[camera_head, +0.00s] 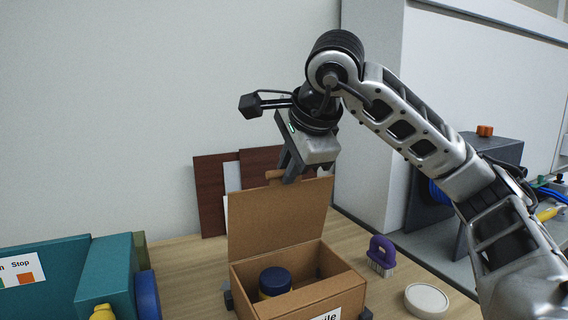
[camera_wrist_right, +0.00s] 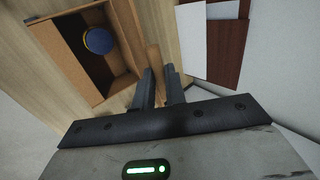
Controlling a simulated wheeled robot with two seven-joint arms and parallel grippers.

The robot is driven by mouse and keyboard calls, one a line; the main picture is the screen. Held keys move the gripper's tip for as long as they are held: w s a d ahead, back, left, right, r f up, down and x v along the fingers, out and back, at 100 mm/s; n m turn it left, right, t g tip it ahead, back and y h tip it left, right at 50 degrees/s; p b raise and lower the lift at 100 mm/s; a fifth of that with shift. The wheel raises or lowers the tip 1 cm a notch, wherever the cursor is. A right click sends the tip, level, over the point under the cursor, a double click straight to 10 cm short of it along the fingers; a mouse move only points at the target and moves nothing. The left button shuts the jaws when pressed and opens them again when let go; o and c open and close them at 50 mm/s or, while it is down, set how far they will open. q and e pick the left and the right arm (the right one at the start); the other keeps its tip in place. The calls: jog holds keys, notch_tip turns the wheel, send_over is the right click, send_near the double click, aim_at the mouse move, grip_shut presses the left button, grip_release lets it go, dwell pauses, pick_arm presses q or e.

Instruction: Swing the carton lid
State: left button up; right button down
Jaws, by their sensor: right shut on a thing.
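The brown carton (camera_head: 338,292) stands on the wooden table, and its lid (camera_head: 278,218) is raised, standing up roughly vertical at the back edge. My right gripper (camera_head: 289,176) reaches down from above and is shut on the lid's top edge, at a small tab. In the right wrist view the gripper (camera_wrist_right: 160,82) closes around the lid's edge (camera_wrist_right: 152,57). Inside the open carton is a jar with a dark blue lid (camera_head: 275,280), which also shows in the right wrist view (camera_wrist_right: 98,41). My left gripper is not in view.
A purple-handled brush (camera_head: 382,251) and a round white lid (camera_head: 426,299) lie right of the carton. A teal machine (camera_head: 108,278) stands at the left. Dark red and white panels (camera_head: 208,195) lean on the wall behind the carton lid.

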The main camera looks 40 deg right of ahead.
jog(key=shift+f, duration=0.2)
jog(key=shift+s+a+f+b, duration=0.2)
jog(key=shift+s+b, duration=0.1)
jog(key=shift+s, duration=0.35)
jog(key=shift+s+a+f+b, duration=0.25)
jog(key=shift+s+b, duration=0.1)
jog(key=shift+s, duration=0.3)
jog(key=shift+s+a+f+b, duration=0.2)
jog(key=shift+s+b, duration=0.1)
jog(key=shift+s, duration=0.35)
jog(key=shift+s+a+f+b, duration=0.25)
jog(key=shift+s+f+b, duration=0.35)
jog(key=shift+s, duration=0.25)
jog(key=shift+s+a+f+b, duration=0.25)
jog(key=shift+s+f+b, duration=0.35)
jog(key=shift+s, duration=0.2)
